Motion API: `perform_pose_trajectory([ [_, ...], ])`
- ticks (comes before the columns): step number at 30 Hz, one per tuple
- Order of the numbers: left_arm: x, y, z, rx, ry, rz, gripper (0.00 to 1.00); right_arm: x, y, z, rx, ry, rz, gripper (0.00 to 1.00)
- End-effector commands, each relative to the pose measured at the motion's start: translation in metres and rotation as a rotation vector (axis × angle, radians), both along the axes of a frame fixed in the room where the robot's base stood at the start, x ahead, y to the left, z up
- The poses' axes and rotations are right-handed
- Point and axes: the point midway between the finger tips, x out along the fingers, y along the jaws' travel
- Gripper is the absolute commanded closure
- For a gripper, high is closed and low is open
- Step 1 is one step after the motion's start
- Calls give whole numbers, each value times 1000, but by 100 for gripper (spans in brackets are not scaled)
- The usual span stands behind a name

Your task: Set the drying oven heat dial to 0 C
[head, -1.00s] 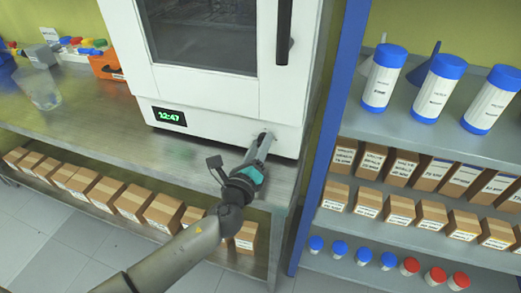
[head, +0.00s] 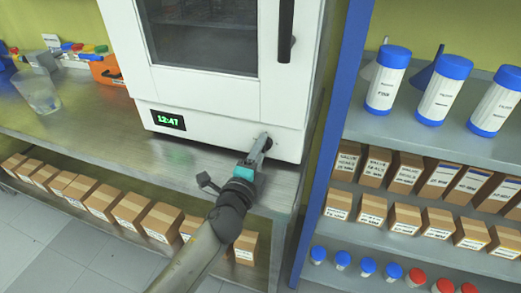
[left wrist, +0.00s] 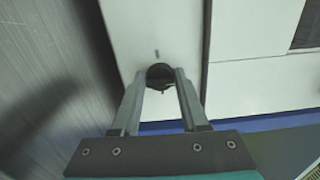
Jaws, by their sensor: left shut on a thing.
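The white drying oven (head: 215,113) stands on a metal bench, with a green display (head: 168,119) reading 12:47 low on its front. Its heat dial (left wrist: 160,74) is a dark round knob on the white panel, seen in the left wrist view between the fingertips. A small mark (left wrist: 157,53) is on the panel just beyond the dial. My left gripper (head: 264,142) reaches the oven's lower right front and is shut on the dial; the left wrist view shows its two fingers (left wrist: 161,76) on either side. The dial's setting cannot be read. My right gripper is not in view.
The oven's door handle (head: 285,30) is above the left gripper. A blue shelf post (head: 322,130) rises close to the right, beside shelves of bottles and boxes. The metal bench (head: 90,125) is mostly clear left of the oven, with a clear beaker (head: 40,95) farther left.

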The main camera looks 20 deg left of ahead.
Motion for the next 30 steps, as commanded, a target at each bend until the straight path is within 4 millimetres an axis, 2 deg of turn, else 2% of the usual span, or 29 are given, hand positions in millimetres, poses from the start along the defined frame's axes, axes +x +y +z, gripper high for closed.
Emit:
perform_pose_trajectory([
  [19, 0, 0, -1, -52, 3, -1, 100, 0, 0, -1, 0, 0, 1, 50],
  [20, 0, 0, -1, -52, 3, -1, 54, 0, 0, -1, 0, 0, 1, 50],
  [27, 0, 0, -1, -50, 3, 0, 27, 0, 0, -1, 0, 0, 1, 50],
  [30, 0, 0, -1, -49, 3, 0, 27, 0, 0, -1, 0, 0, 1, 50],
])
